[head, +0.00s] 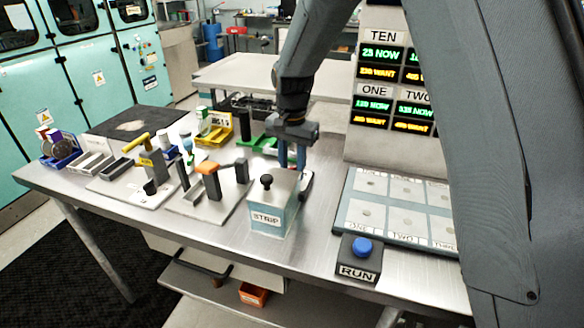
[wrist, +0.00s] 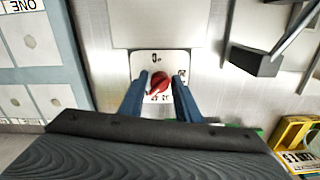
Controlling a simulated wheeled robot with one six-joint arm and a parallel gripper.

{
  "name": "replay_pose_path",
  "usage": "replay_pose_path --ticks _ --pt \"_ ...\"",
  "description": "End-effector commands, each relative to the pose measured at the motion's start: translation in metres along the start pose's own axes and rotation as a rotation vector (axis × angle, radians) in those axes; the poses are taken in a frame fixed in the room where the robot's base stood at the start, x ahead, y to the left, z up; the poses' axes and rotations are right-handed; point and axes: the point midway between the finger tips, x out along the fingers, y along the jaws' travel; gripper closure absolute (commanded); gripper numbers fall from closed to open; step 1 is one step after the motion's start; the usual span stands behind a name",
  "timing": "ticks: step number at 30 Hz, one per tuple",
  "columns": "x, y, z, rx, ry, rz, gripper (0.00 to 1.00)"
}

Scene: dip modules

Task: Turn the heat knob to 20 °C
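A red knob (wrist: 159,83) sits on a white dial plate (wrist: 146,60) in the wrist view. The plate has a 0 at its top edge and other marks, partly covered and too small to read surely. My gripper (wrist: 160,77) has its two blue fingers down on either side of the knob, with a small gap showing, so it looks open around it.
A RUN box with a blue button (head: 362,248) stands at the table's front edge. A panel of labelled pads (head: 345,210) lies to the right, below lit displays (head: 382,54). Lever fixtures (head: 210,180) and coloured bins (head: 213,130) stand left of the STRIP box.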

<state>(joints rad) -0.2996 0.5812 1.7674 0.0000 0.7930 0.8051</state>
Motion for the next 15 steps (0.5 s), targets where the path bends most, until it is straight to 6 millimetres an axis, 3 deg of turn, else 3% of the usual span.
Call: replay_pose_path --ticks 1,5,15 --pt "-0.0001 0.0000 0.0000 0.000 0.000 0.000 0.79" --pt "-0.0001 0.0001 0.0000 0.000 0.000 0.000 0.99" --pt "-0.0004 0.0004 -0.0002 -0.045 0.000 0.000 0.99"
